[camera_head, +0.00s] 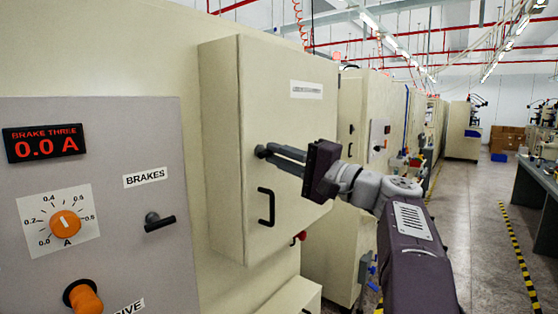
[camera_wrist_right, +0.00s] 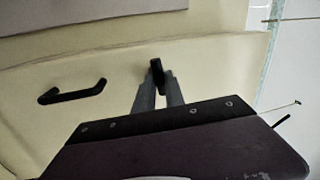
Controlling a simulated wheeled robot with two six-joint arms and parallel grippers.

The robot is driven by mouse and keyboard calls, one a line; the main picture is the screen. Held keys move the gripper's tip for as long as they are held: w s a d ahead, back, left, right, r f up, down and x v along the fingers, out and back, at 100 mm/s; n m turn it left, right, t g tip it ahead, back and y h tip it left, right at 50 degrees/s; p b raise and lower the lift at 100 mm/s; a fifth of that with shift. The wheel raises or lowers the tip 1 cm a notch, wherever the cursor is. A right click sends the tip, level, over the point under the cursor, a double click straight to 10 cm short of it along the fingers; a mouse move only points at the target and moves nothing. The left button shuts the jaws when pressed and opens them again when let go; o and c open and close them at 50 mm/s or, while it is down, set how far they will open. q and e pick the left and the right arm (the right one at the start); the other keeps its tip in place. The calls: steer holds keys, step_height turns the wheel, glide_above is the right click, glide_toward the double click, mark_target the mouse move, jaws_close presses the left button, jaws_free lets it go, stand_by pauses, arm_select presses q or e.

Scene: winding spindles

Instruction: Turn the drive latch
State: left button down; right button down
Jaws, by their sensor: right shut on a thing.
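A cream cabinet (camera_head: 225,110) has a door with a label too blurred to read, a black pull handle (camera_head: 267,207) and a small dark latch (camera_head: 261,151) above it. My right gripper (camera_head: 272,152) is at the door, its grey fingers shut on the latch. In the right wrist view the fingers (camera_wrist_right: 157,92) close around the dark latch (camera_wrist_right: 156,69), and the black handle (camera_wrist_right: 72,92) is to the left, apart from them. The fingers partly hide the latch, so its exact turn is hard to tell. My left gripper is not in view.
A grey panel (camera_head: 120,250) at left carries a red display (camera_head: 43,143) reading 0.0 A, an orange dial (camera_head: 65,223), a black T-handle (camera_head: 159,221) under a BRAKES label and an orange knob (camera_head: 83,297). An open aisle (camera_head: 480,200) lies to the right.

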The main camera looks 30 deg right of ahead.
steer(key=shift+r+m, duration=0.1)
steer(key=shift+m, duration=0.6)
steer(key=shift+m+t+h, duration=0.3)
steer(key=c, duration=1.4)
jaws_free()
steer(key=b+v, duration=0.3)
steer(key=v, duration=0.6)
